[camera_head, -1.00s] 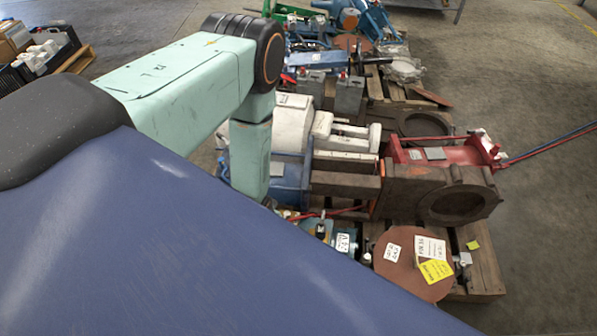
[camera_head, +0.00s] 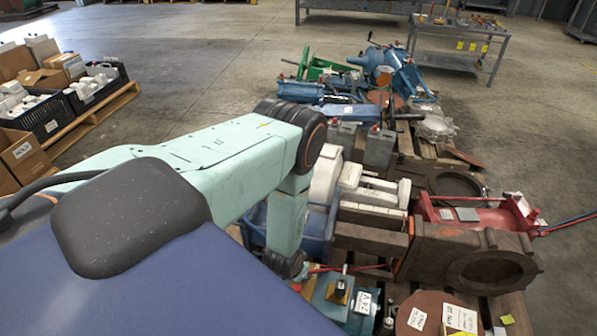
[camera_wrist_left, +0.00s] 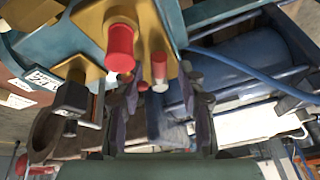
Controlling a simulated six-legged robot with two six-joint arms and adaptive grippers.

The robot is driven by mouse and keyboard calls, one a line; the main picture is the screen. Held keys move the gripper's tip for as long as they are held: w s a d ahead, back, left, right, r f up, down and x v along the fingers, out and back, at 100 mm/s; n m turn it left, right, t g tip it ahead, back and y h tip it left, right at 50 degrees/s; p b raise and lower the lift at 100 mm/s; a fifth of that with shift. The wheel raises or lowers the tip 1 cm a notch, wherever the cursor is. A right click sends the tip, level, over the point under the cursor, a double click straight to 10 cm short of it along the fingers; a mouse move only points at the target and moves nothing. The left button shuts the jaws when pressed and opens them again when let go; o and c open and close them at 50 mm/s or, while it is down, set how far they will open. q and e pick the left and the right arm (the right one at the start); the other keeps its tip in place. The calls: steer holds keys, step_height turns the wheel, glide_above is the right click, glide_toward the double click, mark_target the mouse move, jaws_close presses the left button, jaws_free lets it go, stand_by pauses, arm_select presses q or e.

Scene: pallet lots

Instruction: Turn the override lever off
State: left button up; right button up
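In the left wrist view, a red-capped handle (camera_wrist_left: 120,47) stands up from a gold bracket on a teal body (camera_wrist_left: 35,45). A smaller red-tipped handle (camera_wrist_left: 160,66) with a pale shaft is beside it. I cannot tell which is the override lever. My left gripper (camera_wrist_left: 166,98) is open, its dark fingers apart and pointing toward these handles; I cannot tell whether they touch anything. In the head view, my left arm reaches down to the pallet's near side, its fingers not visible. A small teal device (camera_head: 338,304) with a dark knob and yellow part is beside it. My right gripper is not in view.
Heavy brown castings (camera_head: 470,258), a red machine part (camera_head: 480,216) and a white block (camera_head: 372,196) crowd the pallet ahead. A black crate (camera_head: 40,118) stands at left. A grey workbench (camera_head: 460,40) is at the back. The concrete floor between is clear.

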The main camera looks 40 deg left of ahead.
arm_select(q)
jaws_close()
stand_by(0.4)
